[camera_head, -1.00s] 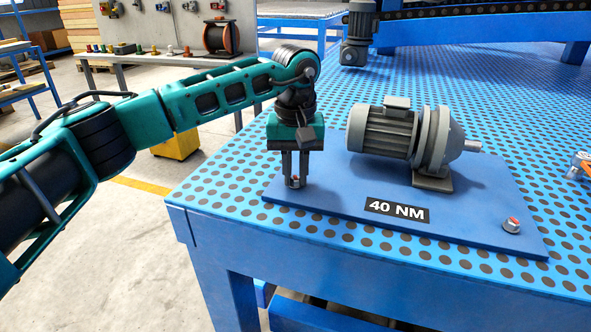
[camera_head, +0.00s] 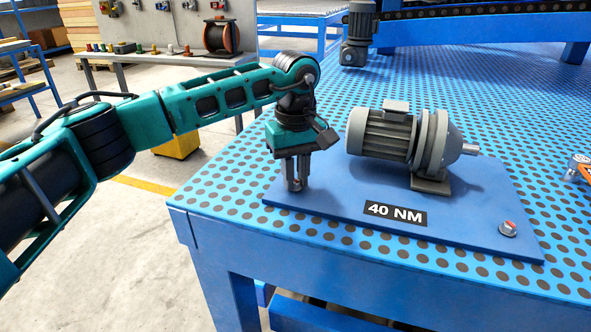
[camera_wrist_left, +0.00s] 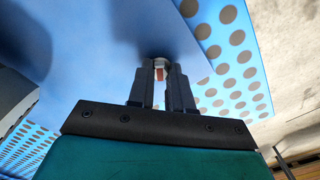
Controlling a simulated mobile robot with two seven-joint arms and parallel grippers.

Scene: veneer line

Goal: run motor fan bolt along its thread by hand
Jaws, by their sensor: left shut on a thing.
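The grey motor (camera_head: 385,134) lies on a blue plate (camera_head: 330,218) with a "40 NM" label (camera_head: 396,213). My left gripper (camera_head: 297,187) points straight down at the plate's left corner and is shut on a bolt. In the left wrist view the bolt (camera_wrist_left: 160,66) shows as a metal head with a red mark, between the fingertips and against the plate. In the head view the fingers mostly hide it. A second bolt (camera_head: 508,229) with a red mark stands at the plate's right corner, untouched. My right gripper is in no view.
The plate rests on a blue perforated table (camera_head: 235,185), whose front edge is close to my left gripper. An orange and grey item (camera_head: 579,168) is cut off at the right edge. Another grey motor unit (camera_head: 358,30) hangs at the back. The table right of the motor is mostly clear.

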